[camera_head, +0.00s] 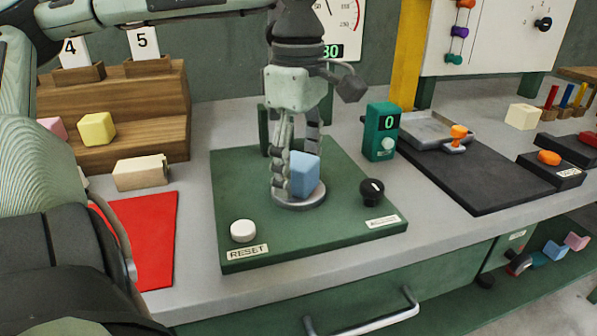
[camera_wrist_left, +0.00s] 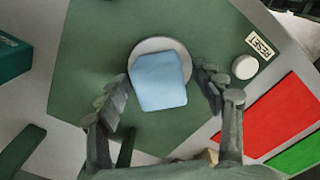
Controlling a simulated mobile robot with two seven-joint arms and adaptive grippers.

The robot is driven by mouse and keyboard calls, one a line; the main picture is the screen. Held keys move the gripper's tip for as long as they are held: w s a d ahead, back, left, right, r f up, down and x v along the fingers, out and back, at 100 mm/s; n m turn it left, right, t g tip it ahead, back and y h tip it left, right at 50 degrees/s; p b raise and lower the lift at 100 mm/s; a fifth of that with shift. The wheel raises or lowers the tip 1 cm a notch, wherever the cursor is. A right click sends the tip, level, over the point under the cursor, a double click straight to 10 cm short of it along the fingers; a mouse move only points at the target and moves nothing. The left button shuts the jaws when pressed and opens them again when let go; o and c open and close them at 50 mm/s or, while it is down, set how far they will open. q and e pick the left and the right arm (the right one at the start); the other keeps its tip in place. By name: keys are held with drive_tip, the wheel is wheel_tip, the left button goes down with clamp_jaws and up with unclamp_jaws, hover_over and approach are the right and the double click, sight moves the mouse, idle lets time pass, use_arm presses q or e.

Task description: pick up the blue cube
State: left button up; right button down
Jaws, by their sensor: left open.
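The blue cube (camera_head: 304,174) sits on a round grey metal plate (camera_head: 298,201) on a green press base. My left gripper (camera_head: 296,180) points down over the plate, its fingers low beside the cube. In the left wrist view, the blue cube (camera_wrist_left: 158,80) lies between the two fingers of the left gripper (camera_wrist_left: 164,90), with visible gaps on both sides. The left gripper is open. The right gripper is not in view.
The green base (camera_head: 240,185) carries a white reset button (camera_head: 243,230) and a black knob (camera_head: 371,191). A green counter box (camera_head: 381,131) stands to the right. A red mat (camera_head: 150,235), wooden block (camera_head: 141,173) and yellow cube (camera_head: 97,129) are to the left.

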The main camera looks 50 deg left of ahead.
sight(299, 159)
use_arm(q)
drive_tip(key=shift+c, duration=1.4)
drive_tip(key=c, duration=0.7)
drive_tip(key=shift+c, duration=0.3)
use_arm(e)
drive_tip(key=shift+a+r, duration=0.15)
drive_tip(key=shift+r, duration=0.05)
use_arm(q)
drive_tip(key=shift+r, duration=0.15)
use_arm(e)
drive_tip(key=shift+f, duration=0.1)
